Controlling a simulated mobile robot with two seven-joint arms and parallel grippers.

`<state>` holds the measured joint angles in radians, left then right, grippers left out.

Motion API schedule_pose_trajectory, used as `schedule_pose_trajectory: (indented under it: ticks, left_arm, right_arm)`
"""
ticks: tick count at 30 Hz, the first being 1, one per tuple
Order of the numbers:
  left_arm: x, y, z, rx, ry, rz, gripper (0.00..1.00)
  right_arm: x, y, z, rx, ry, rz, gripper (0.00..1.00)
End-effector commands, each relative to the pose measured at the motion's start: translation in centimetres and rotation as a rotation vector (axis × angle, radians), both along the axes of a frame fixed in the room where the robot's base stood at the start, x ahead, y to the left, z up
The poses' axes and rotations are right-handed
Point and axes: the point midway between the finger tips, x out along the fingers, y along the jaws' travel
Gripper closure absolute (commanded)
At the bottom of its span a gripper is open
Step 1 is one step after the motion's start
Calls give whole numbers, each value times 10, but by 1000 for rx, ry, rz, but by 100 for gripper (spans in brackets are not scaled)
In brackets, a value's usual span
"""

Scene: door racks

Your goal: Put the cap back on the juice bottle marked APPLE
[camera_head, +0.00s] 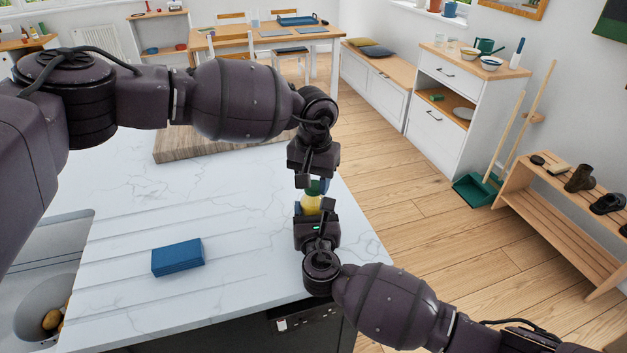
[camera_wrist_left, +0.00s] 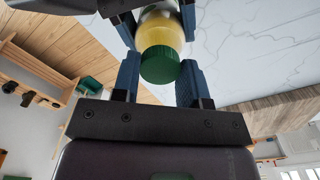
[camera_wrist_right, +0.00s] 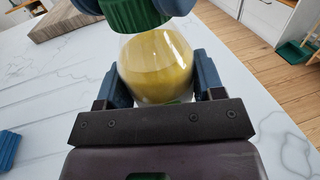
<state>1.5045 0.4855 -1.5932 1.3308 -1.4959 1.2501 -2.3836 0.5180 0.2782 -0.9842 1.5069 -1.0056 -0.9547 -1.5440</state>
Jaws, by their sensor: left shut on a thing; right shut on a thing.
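The juice bottle (camera_head: 311,204) is clear with yellow juice. It also shows in the right wrist view (camera_wrist_right: 157,68), between the blue fingers of my right gripper (camera_wrist_right: 155,82), which is shut on it. The ribbed green cap (camera_wrist_left: 160,66) is between the blue fingers of my left gripper (camera_wrist_left: 158,78), which is shut on it. In the head view the cap (camera_head: 313,187) is right above the bottle, near the counter's right edge. The cap lines up closely with the bottle's top; I cannot tell whether it is seated. No APPLE marking is readable.
A blue block (camera_head: 178,257) lies on the white marble counter (camera_head: 110,200). A wooden board (camera_head: 205,143) lies at the counter's back. A sink (camera_head: 45,275) is at the left.

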Motion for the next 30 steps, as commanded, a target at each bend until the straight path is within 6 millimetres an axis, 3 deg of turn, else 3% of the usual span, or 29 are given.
schedule_pose_trajectory:
  ticks: [12, 26, 27, 30]
  left_arm:
    - [0, -1, 0, -1, -2, -544, 81]
    - [0, -1, 1, -1, -2, -630, 81]
    - [0, -1, 1, -1, -2, -629, 54]
    - [0, -1, 0, -1, -1, -629, 39]
  right_arm:
    - [0, 0, 0, 0, 1, 0, 100]
    - [0, 0, -1, 0, 1, 0, 100]
    - [0, 0, -1, 0, 1, 0, 100]
    - [0, 0, -1, 0, 1, 0, 100]
